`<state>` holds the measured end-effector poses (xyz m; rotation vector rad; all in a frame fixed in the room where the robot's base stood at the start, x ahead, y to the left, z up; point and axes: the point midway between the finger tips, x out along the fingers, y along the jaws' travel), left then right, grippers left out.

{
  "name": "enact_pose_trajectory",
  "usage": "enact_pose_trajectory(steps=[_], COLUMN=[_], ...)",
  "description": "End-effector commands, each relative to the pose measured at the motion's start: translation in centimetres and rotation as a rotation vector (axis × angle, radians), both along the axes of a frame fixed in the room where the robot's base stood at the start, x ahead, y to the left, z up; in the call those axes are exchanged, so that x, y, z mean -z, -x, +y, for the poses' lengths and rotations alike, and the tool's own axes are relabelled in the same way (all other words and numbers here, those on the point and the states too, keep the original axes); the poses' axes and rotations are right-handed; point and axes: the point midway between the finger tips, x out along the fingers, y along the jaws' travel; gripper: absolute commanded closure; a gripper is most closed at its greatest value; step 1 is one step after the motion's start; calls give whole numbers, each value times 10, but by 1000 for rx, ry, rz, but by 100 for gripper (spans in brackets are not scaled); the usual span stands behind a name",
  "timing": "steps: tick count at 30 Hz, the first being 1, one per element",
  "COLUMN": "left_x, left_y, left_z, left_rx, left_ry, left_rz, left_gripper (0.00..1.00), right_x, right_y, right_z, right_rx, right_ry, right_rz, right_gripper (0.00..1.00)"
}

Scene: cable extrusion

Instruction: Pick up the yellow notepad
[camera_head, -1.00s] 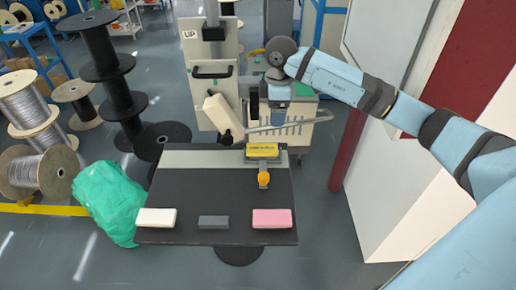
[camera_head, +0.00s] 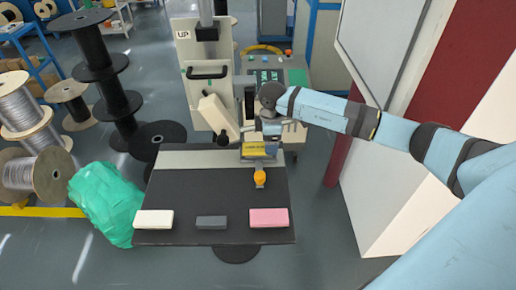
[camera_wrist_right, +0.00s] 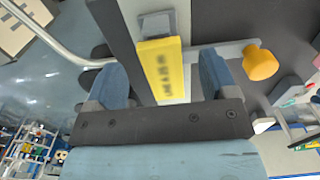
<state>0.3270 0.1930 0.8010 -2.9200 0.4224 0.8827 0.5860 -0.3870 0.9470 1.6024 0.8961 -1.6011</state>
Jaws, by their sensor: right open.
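The yellow notepad (camera_head: 253,147), a yellow block with dark writing, sits on a grey bracket with an orange knob (camera_head: 260,177) at the far edge of the black table (camera_head: 215,195). My right gripper (camera_head: 262,136) is just above and behind it, partly covering that area. In the right wrist view the notepad (camera_wrist_right: 162,68) lies between the two blue fingers of my open right gripper (camera_wrist_right: 161,65), with a gap on both sides. I cannot tell how deep the fingers reach around it. My left gripper is not in view.
A white block (camera_head: 153,220), a dark grey block (camera_head: 211,222) and a pink block (camera_head: 269,218) lie along the table's front edge. A metal lever and a tilted beige box (camera_head: 218,115) stand behind the table. The middle of the tabletop is clear.

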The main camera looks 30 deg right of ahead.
Motion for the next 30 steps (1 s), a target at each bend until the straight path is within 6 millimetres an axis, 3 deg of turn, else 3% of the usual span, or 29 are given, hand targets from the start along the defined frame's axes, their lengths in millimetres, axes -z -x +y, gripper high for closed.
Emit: enact_pose_trajectory(steps=[4, 11, 14, 18, 21, 30], left_x=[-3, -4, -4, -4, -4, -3], left_y=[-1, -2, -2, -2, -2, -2], left_z=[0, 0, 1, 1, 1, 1], left_rx=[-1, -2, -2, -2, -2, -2], left_ry=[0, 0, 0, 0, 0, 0], left_rz=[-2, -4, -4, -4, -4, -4], left_gripper=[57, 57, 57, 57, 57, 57], right_x=[21, 26, 25, 25, 25, 21], right_y=[0, 0, 0, 0, 0, 0], right_z=[0, 0, 0, 0, 0, 0], right_rx=[-1, -1, -1, -1, -1, -1], right_ry=[1, 0, 0, 0, 0, 1], right_rz=[3, 0, 0, 0, 0, -1], right_gripper=[21, 21, 40, 72, 79, 79])
